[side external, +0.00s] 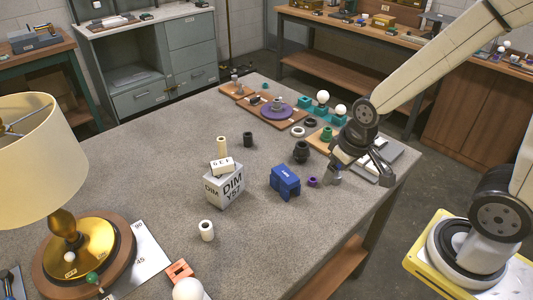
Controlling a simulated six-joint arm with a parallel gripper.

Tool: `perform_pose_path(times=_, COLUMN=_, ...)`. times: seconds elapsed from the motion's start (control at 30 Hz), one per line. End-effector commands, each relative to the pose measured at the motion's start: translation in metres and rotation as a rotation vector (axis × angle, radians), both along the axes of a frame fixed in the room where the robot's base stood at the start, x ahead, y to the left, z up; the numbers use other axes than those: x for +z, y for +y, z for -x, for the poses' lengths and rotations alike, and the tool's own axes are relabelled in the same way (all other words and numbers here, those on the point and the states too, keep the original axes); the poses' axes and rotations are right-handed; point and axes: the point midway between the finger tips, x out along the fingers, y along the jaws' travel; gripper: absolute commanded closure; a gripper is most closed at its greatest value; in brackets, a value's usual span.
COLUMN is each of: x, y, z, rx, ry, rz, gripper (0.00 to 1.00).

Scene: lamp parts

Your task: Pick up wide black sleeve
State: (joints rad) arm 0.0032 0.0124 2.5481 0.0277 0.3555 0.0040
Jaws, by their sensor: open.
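A wide black sleeve (301,152) stands upright on the grey table, right of the middle and behind the blue block. My gripper (358,178) is to the right of it, near the table's right edge, pointing down. Its fingers are spread apart and nothing shows between them. A clear gap separates the gripper from the sleeve. A smaller, narrower dark cylinder (247,139) stands further left, and a flat black ring (310,122) lies behind the sleeve.
A blue block (285,182) and small purple ring (312,182) sit in front of the sleeve. A wooden board with a green piece (327,134) lies behind my gripper. A white lettered cube (224,187) stands left; a lamp (75,245) fills the left front.

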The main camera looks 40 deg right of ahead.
Motion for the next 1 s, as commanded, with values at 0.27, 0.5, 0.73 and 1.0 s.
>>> perform_pose_path(times=0.27, x=-0.009, y=0.005, z=-0.021, rx=-0.223, ry=0.053, rz=-0.121, gripper=0.11)
perform_pose_path(times=0.5, x=-0.022, y=0.014, z=-0.056, rx=-0.536, ry=0.122, rz=-0.304, gripper=0.11)
perform_pose_path(times=0.73, x=-0.035, y=0.021, z=-0.095, rx=-0.833, ry=0.181, rz=-0.495, gripper=0.11)
perform_pose_path(times=1.0, x=-0.051, y=0.023, z=-0.148, rx=-1.169, ry=0.241, rz=-0.738, gripper=0.11)
